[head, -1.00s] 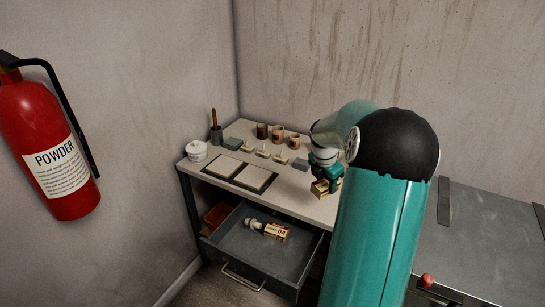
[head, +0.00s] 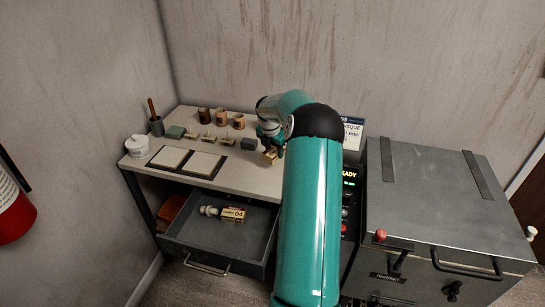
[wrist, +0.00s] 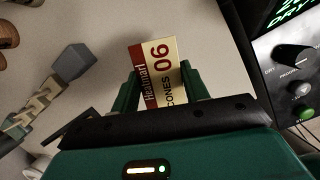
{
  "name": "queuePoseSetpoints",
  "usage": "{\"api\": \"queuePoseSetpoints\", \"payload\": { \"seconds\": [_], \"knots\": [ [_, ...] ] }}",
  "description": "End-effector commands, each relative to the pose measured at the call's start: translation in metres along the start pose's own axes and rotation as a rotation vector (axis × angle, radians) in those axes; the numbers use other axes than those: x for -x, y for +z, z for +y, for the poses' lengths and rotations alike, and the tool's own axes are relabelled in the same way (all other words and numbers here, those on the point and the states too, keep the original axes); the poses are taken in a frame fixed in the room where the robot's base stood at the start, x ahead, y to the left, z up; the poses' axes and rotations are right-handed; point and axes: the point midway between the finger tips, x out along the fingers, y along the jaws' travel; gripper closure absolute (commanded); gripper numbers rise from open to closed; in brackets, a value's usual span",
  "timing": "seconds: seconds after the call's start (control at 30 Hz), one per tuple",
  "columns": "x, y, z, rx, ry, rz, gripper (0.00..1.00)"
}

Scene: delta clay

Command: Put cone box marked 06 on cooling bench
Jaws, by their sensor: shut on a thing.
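The cone box marked 06 (wrist: 158,72) is a small cream and dark red box, with "CONES 06" readable in the wrist view. My gripper (wrist: 158,85) is shut on it, with one green finger on each side. In the head view, my gripper (head: 271,147) holds the box (head: 271,157) over the right part of a pale-topped bench (head: 255,181); I cannot tell whether the box touches the top. No label in view names the cooling bench.
An open drawer (head: 186,235) under the bench holds a box marked 04 (head: 231,214). Cups, small blocks, framed tiles (head: 203,165) and a white tub (head: 138,145) stand on the bench. A grey metal kiln (head: 430,195) and control panel (head: 348,200) are at right.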

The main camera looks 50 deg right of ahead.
Motion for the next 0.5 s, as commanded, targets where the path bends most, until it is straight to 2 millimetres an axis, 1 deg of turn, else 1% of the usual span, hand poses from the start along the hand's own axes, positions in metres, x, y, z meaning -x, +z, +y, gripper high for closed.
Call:
{"api": "queuePoseSetpoints", "payload": {
  "seconds": [0.03, 0.27, 0.4, 0.5],
  "knots": [
    [-0.007, 0.002, 0.004, -0.001, 0.000, 0.000, 0.84],
    [-0.022, 0.006, 0.013, 0.000, 0.000, -0.001, 0.84],
    [-0.043, 0.000, 0.011, 0.000, -0.001, 0.000, 0.84],
    [-0.050, -0.001, 0.010, -0.001, 0.000, -0.001, 0.84]
  ]
}}
